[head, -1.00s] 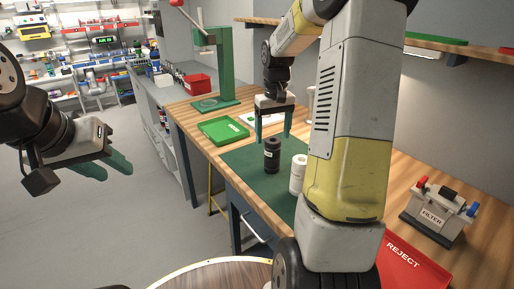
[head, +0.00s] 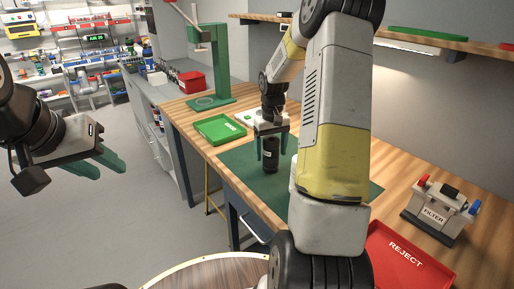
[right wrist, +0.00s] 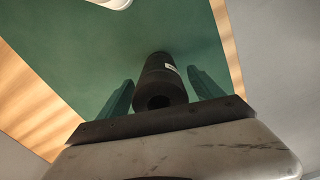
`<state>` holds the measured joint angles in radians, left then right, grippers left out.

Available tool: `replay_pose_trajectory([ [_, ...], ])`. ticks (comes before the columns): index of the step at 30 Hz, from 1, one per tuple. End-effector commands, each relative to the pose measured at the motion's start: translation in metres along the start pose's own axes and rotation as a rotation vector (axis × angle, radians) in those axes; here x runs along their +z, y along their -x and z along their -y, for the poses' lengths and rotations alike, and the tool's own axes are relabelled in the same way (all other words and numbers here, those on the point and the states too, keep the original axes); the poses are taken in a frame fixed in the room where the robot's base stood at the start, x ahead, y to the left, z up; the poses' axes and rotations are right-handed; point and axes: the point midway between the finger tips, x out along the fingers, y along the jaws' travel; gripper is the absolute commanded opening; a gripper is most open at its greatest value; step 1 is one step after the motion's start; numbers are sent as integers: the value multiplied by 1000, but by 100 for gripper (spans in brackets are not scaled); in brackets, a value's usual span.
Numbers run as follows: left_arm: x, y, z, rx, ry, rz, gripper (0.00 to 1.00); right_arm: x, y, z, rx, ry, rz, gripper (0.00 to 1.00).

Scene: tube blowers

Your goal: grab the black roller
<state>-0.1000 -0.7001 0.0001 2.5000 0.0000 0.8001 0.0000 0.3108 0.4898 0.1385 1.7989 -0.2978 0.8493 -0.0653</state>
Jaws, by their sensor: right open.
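The black roller (head: 270,158) stands upright on the green mat (head: 240,160) on the workbench. My right gripper (head: 271,152) is open, its green fingers lowered around the roller, one on each side. In the right wrist view, the black roller (right wrist: 161,82) stands between the two fingers of the right gripper (right wrist: 156,95), with gaps visible on both sides. My left gripper (head: 108,163) is open and empty, out over the floor at the left.
A green tray (head: 219,129) lies behind the mat, with a green press stand (head: 221,65) further back. A red REJECT tray (head: 400,262) and a grey FILTER box (head: 440,211) sit at the right. A shelf (head: 420,45) runs along the wall.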

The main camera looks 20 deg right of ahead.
Motion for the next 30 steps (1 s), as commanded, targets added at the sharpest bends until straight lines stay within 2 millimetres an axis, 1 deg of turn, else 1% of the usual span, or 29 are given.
replay_pose_trajectory([
  [1, 0, 0, 0, 0, 0, 0, 36, 0, -6, 0, -1, 0, 1, 76],
  [3, 0, 0, 0, 0, 0, 0, 36, 0, -10, 0, 0, 0, 2, 76],
  [10, 0, 0, 0, 0, 0, 0, 36, 0, -11, 0, 0, 1, 0, 76],
  [11, 0, 0, 0, 0, 0, 0, 36, 0, -11, 0, 0, 0, 0, 72],
  [12, 0, 0, 0, 0, 0, 0, 36, 0, -11, 0, 0, 1, 0, 65],
  [14, 0, 0, 0, 0, 0, 0, 36, 0, -11, 0, 0, 1, 0, 53],
  [15, 0, 0, 0, 0, 0, 0, 36, 0, -11, 0, 0, 1, 0, 45],
  [17, 0, 0, 0, 0, 0, 0, 36, 0, -11, 0, 0, 1, -1, 33],
  [18, 0, 0, 0, 0, 0, 0, 36, 0, -11, 0, 0, 1, -1, 25],
  [22, 0, 0, 0, 0, 0, 0, 36, 0, -11, 0, 0, 1, -1, 0],
  [30, 0, 0, 0, 0, 0, 0, 36, -1, -8, 0, 1, 1, -2, 0],
])
